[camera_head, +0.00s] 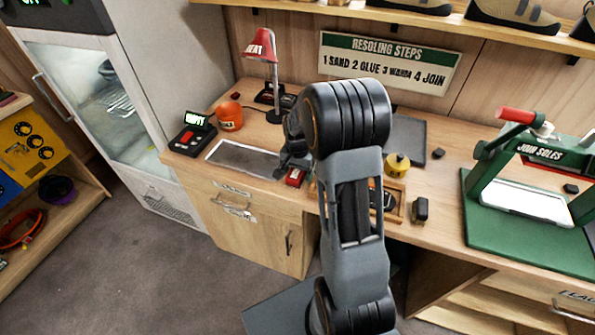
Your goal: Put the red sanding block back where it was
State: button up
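A small red block (295,177), which looks like the sanding block, shows near the front edge of the wooden workbench (262,195), to the right of a grey mat (243,158). My gripper (286,172) is low over the bench, right beside the red block and partly against it in the picture. My arm hides much of the gripper and the bench behind it. The fingers are dark and small, so I cannot tell whether they are open or closed on the block.
A red heat lamp (262,46), an orange pot (230,116) and a small black display unit (193,133) stand at the left. A yellow container (397,164), a wooden tray (401,206) and a green press (530,180) are at the right. A shelf hangs above.

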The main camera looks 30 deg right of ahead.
notch_tip(320, 180, up, 12)
jog(key=f, duration=0.1)
jog(key=s+a+r+n+t, duration=0.2)
jog(key=s+a+n, duration=0.2)
jog(key=s, duration=0.4)
jog(key=s+a+r+n+t, duration=0.2)
jog(key=s+a+n, duration=0.3)
jog(key=s, duration=0.3)
jog(key=shift+s+a+r+n, duration=0.3)
jog(key=shift+s+a+r, duration=0.1)
jog(key=shift+a, duration=0.25)
dwell(0.5)
